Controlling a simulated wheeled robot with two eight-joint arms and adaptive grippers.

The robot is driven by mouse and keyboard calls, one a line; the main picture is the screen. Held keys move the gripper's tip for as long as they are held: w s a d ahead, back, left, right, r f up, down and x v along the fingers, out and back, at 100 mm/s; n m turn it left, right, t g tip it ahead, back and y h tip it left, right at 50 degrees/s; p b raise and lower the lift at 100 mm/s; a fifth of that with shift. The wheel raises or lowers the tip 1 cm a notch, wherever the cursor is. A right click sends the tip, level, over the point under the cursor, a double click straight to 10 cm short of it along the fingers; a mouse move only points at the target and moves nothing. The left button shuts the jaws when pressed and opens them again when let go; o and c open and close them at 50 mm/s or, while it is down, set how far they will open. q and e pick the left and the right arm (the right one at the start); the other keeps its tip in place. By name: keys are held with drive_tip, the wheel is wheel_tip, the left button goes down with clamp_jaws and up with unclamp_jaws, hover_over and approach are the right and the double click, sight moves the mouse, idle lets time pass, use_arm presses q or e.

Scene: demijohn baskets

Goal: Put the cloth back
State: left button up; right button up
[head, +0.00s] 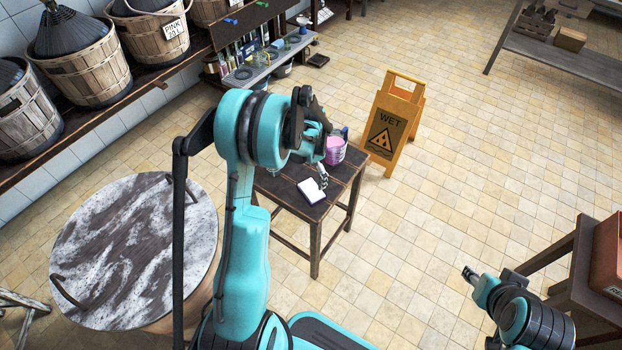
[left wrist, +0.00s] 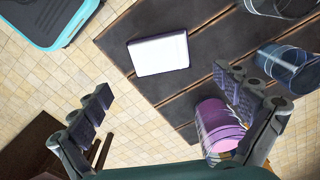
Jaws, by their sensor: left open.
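A white, flat, rectangular piece with a dark edge (head: 311,190) lies on the small dark slatted table (head: 283,190). It also shows in the left wrist view (left wrist: 159,54); I cannot tell whether it is a cloth or a pad. My left gripper (head: 316,145) is open and empty above the table, one finger overlapping the pink bundle's side in the wrist view (left wrist: 165,100). My right gripper (head: 490,276) is apart from the table, fingers spread, empty.
A yellow wet-floor sign (head: 393,122) stands right behind the table. A round marbled top (head: 135,250) is at left. Basketed demijohns (head: 88,68) line the left shelf.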

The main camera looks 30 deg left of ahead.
use_arm(q)
drive_tip(key=s+d+r+n+t, duration=0.15)
drive_tip(key=s+d+r, duration=0.25)
drive_tip(key=r, duration=0.5)
drive_tip(key=s+d+r+n+t, duration=0.1)
drive_tip(key=s+d+r+t, duration=0.15)
drive_tip(key=d+r, duration=0.45)
drive_tip(key=s+d+r+n+t, duration=0.1)
drive_tip(key=s+d+r, duration=0.1)
drive_tip(key=s, duration=0.4)
drive_tip(key=s+d+r+n+t, duration=0.2)
drive_tip(key=s+r, duration=0.1)
drive_tip(key=s, duration=0.3)
drive_tip(key=shift+s+d+r+p, duration=0.15)
drive_tip(key=shift+d+r+p, duration=0.15)
drive_tip(key=shift+p, duration=0.15)
